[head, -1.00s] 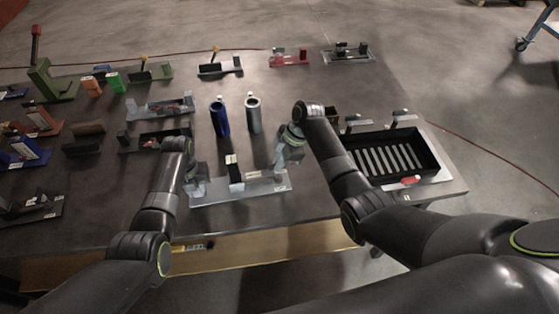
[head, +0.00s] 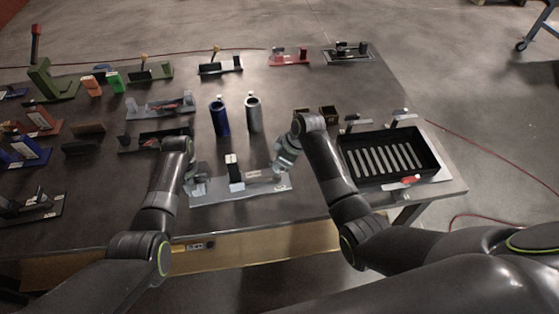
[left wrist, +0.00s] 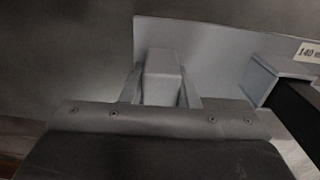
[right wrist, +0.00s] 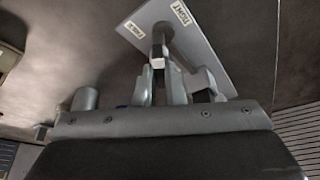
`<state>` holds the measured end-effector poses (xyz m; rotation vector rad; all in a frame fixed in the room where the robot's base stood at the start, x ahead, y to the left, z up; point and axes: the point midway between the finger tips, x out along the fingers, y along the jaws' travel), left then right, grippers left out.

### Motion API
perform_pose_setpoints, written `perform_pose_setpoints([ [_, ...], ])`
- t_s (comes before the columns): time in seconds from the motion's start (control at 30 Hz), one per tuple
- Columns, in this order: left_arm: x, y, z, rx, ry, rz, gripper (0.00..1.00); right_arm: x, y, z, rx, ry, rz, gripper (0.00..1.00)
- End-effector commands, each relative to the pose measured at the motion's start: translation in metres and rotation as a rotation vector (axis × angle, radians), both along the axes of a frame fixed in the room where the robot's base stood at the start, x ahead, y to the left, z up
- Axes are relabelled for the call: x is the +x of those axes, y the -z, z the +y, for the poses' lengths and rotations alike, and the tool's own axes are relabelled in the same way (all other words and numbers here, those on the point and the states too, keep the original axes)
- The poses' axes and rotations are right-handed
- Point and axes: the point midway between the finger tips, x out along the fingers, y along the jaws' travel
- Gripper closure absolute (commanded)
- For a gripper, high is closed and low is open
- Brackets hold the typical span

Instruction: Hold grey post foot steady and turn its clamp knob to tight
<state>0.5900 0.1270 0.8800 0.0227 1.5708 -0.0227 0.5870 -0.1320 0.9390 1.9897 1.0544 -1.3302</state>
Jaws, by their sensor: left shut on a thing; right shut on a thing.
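The grey post foot (head: 240,187) is a flat light plate near the table's front edge, with a black upright in its middle. My left gripper (head: 191,178) is at its left end. In the left wrist view the left fingers (left wrist: 162,88) are shut on a grey block (left wrist: 162,66) that stands on the plate. My right gripper (head: 278,170) is at the right end. In the right wrist view its fingers (right wrist: 160,84) are shut around the dark clamp knob (right wrist: 159,38), which has a pale end. Labels, one reading TIGHT (right wrist: 181,19), lie beside it. The knob's exact grip point is partly hidden.
Blue (head: 219,118) and silver (head: 253,115) cylinders stand behind the foot. A black slotted tray (head: 437,165) is at right. Several other fixtures fill the table's left and back. The front edge of the table (head: 260,225) is close to the foot.

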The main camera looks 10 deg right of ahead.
Motion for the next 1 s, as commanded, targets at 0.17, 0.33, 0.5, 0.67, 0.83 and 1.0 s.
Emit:
perform_pose_setpoints([
  [0.17,-0.0004,0.0002,-0.0002,0.000,0.003,0.001,1.00,-0.0005,0.0002,0.0006,0.000,0.109,-0.002,1.00],
  [0.33,-0.0004,0.0001,-0.0002,0.000,0.003,0.001,1.00,-0.0009,0.0002,0.0006,0.000,0.177,0.000,1.00],
  [0.5,-0.0003,0.0001,-0.0002,0.000,0.003,0.001,1.00,-0.0010,0.0003,0.0005,0.000,0.211,0.000,1.00],
  [0.67,-0.0003,0.0001,-0.0001,0.000,0.003,0.001,1.00,-0.0010,0.0004,0.0002,-0.001,0.221,-0.001,1.00],
  [0.83,-0.0003,0.0001,-0.0001,0.000,0.003,0.001,1.00,-0.0010,0.0004,0.0002,-0.001,0.221,-0.001,1.00],
  [1.0,-0.0003,0.0001,0.0000,0.000,0.003,0.001,1.00,-0.0010,0.0004,0.0002,0.000,0.221,0.000,0.84],
])
